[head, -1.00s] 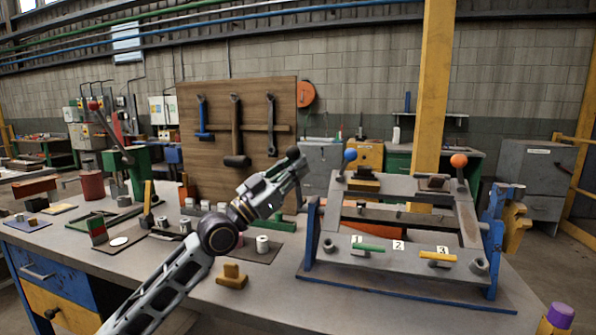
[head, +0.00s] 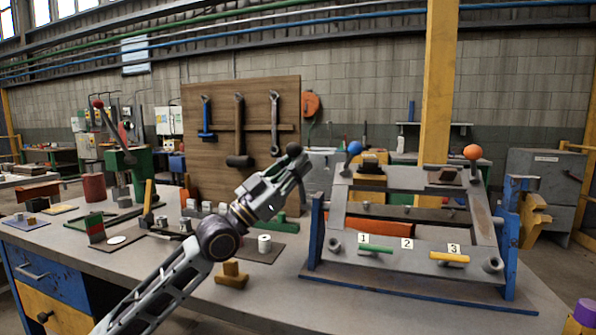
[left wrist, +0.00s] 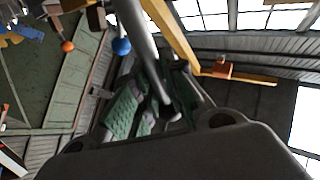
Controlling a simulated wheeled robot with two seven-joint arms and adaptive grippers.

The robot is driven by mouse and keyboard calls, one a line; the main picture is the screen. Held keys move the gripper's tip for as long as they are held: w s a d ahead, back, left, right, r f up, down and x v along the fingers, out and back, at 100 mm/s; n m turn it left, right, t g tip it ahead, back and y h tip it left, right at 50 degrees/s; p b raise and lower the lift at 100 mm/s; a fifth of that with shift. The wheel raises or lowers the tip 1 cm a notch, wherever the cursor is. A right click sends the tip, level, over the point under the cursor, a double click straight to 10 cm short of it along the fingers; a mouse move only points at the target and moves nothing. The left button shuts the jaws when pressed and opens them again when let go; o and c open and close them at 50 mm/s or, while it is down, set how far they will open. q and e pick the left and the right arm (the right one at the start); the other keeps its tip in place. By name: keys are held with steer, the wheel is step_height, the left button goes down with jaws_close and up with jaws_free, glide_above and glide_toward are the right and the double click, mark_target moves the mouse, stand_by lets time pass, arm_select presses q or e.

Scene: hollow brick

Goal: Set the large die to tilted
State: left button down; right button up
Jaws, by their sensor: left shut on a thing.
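A large grey frame (head: 345,207), probably the large die, leans back at a slant between the blue side supports of a blue base (head: 400,284). Its front bar carries labels 1, 2 and 3 and small green and yellow handles. A blue ball (head: 355,147) and an orange ball (head: 473,152) top its upper corners; both balls also show in the left wrist view. My left gripper (head: 288,172) is left of the frame, shut on a grey rod (left wrist: 137,30). A dark knob (head: 293,149) shows at its tip. The rod's lower part is hidden. My right gripper is out of view.
A wooden tool board (head: 215,130) stands behind my left arm. Small blocks and cylinders lie on the left of the table. A yellow post (head: 437,80) rises behind the frame.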

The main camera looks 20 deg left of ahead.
arm_select(q)
steer(key=shift+s+a+r, duration=0.1)
steer(key=shift+s+r, duration=0.15)
steer(key=shift+r, duration=0.1)
steer(key=c, duration=1.5)
jaws_free()
steer(key=shift+a, duration=0.1)
steer(key=shift+o, duration=0.2)
steer(key=shift+s, duration=0.25)
steer(key=shift+w+f, duration=0.2)
steer(key=v, duration=1.1)
steer(key=shift+s+a, duration=0.2)
steer(key=shift+s, duration=0.15)
steer(key=shift+s+f, duration=0.1)
steer(key=shift+f, duration=0.05)
